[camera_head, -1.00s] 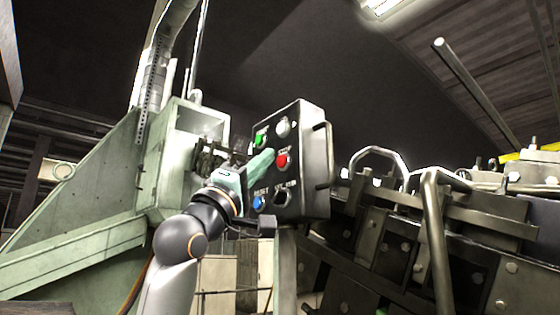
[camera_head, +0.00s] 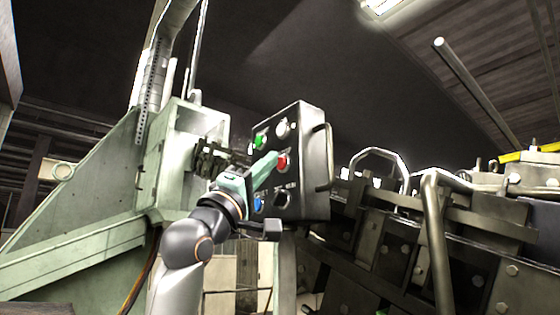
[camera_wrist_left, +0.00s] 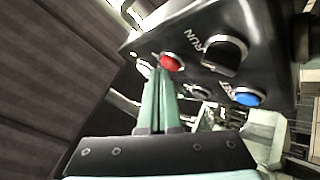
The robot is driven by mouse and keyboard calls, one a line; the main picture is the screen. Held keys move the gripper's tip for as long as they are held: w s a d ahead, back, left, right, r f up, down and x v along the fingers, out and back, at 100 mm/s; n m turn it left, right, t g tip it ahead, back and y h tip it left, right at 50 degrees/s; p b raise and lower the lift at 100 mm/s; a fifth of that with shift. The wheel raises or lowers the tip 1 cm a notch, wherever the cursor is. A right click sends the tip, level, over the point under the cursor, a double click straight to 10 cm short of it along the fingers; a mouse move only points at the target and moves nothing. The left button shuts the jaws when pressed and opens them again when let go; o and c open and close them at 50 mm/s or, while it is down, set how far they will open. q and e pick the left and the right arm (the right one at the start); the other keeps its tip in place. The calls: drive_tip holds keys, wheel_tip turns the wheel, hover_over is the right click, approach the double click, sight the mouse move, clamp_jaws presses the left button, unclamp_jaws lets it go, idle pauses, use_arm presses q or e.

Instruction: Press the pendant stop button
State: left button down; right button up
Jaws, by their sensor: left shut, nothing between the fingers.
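The pendant (camera_head: 310,160) is a dark box with several buttons and a handle on its right side. Its red stop button (camera_head: 282,162) sits right of centre on the face, below a white button (camera_head: 282,130). My left gripper (camera_head: 274,158) is shut and empty, its green fingers pointing at the red button. In the head view the tips overlap the button's left edge. In the left wrist view the fingertips (camera_wrist_left: 158,72) lie just beside the red button (camera_wrist_left: 170,61); I cannot tell whether they touch it. My right gripper is not in view.
A green button (camera_head: 259,141) is at the pendant's upper left and a blue button (camera_head: 258,203) at its lower left. A black selector knob (camera_wrist_left: 225,55) is close to the red button. Green machine housing (camera_head: 190,150) stands left, heavy dark machinery (camera_head: 400,240) right.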

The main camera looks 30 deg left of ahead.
use_arm(q)
drive_tip(key=shift+w+d+p, duration=0.15)
drive_tip(key=shift+w+p, duration=0.15)
drive_tip(key=shift+w, duration=0.1)
idle(0.8)
drive_tip(key=shift+s, duration=0.15)
drive_tip(key=shift+s+a+b, duration=0.35)
drive_tip(key=shift+s+b, duration=0.05)
drive_tip(key=shift+s, duration=0.25)
drive_tip(key=shift+s+a+b, duration=0.3)
drive_tip(key=shift+s, duration=0.5)
drive_tip(key=shift+s+a+b, duration=0.3)
drive_tip(key=shift+s+a, duration=0.05)
drive_tip(key=shift+s, duration=0.4)
drive_tip(key=shift+s+a+b, duration=0.3)
drive_tip(key=shift+s, duration=0.5)
